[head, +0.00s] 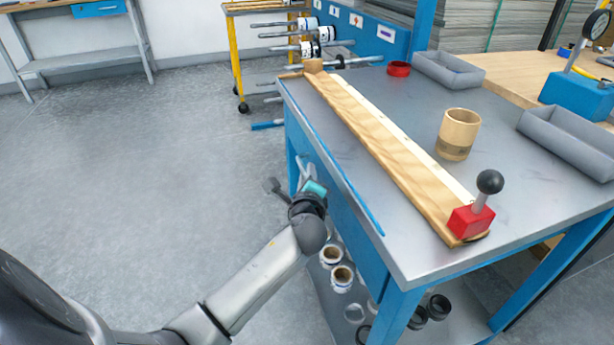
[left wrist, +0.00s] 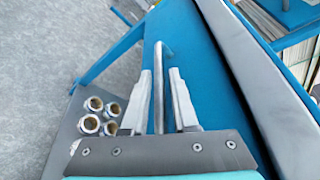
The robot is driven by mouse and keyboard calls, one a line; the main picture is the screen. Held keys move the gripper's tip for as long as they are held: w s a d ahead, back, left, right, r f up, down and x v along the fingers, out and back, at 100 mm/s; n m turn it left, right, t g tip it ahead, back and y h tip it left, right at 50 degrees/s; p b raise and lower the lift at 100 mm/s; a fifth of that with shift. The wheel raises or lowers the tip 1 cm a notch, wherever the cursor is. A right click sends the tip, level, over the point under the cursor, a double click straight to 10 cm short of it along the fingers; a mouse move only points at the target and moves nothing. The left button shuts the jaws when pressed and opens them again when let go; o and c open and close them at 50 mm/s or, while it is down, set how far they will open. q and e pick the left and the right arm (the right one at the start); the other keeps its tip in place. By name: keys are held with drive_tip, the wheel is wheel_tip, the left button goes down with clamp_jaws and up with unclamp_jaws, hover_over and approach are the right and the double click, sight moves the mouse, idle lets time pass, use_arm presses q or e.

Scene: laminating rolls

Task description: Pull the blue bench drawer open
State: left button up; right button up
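The blue drawer front (head: 345,215) is on the long side of the metal-topped bench, under the tabletop edge, and looks flush with the bench. It also fills the middle of the left wrist view (left wrist: 205,75). Its grey bar handle (left wrist: 159,75) runs between the two fingers of my left gripper (left wrist: 160,100). The fingers are apart, one on each side of the bar, with a visible gap on the left. In the head view my left gripper (head: 305,178) is at the drawer face, and its fingertips are partly hidden. My right gripper is not in view.
On the bench top (head: 400,235) are a wooden board (head: 390,150), a red block with a black knob (head: 470,220), a wooden cup (head: 458,134) and grey trays (head: 448,70). Several rolls (left wrist: 92,104) lie on the lower shelf. The floor to the left (head: 150,160) is clear.

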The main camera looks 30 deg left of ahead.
use_arm(q)
drive_tip(key=shift+c, duration=0.2)
clamp_jaws()
idle(1.1)
